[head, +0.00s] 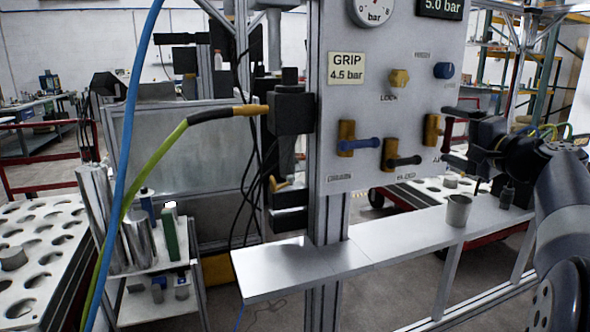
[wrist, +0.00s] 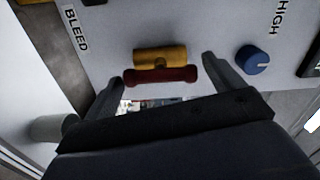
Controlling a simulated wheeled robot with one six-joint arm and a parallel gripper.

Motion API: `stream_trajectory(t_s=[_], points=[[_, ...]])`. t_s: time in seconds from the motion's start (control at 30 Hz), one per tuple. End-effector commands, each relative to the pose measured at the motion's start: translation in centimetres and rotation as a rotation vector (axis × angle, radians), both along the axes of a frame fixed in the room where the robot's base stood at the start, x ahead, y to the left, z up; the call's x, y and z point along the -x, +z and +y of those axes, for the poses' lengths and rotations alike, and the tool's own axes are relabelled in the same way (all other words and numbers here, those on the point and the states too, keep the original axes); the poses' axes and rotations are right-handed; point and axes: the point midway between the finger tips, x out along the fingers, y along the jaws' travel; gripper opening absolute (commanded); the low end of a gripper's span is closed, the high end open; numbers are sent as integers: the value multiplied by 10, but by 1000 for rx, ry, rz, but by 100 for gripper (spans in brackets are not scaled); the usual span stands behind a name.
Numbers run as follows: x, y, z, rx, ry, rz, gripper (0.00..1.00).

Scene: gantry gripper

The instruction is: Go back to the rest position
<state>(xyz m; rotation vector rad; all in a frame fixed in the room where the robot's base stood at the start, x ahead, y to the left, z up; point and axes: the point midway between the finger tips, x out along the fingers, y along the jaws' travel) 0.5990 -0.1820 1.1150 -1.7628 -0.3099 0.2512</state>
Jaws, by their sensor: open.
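My gripper (head: 452,136) is at the right side of the grey panel (head: 375,95) in the head view, its fingers pointing at a brass valve (head: 432,130). In the wrist view my gripper (wrist: 166,72) is open, with one finger on each side of the valve's dark red handle (wrist: 160,76). The handle lies crosswise in front of the brass body (wrist: 160,55). Gaps show between fingers and handle, so I see no grip. Whether the fingertips reach past the handle is hard to tell.
A metal shelf (head: 375,245) with a grey cup (head: 458,210) runs below. A blue hose (head: 131,110) hangs at left.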

Motion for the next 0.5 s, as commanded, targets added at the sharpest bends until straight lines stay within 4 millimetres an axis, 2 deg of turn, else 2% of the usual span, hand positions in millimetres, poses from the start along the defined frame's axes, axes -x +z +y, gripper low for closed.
stream_trajectory(t_s=[0.1, 0.5], points=[[-9, 0, 4, -1, 1, 1, 89], [-7, 0, 3, -16, -1, 6, 89]])
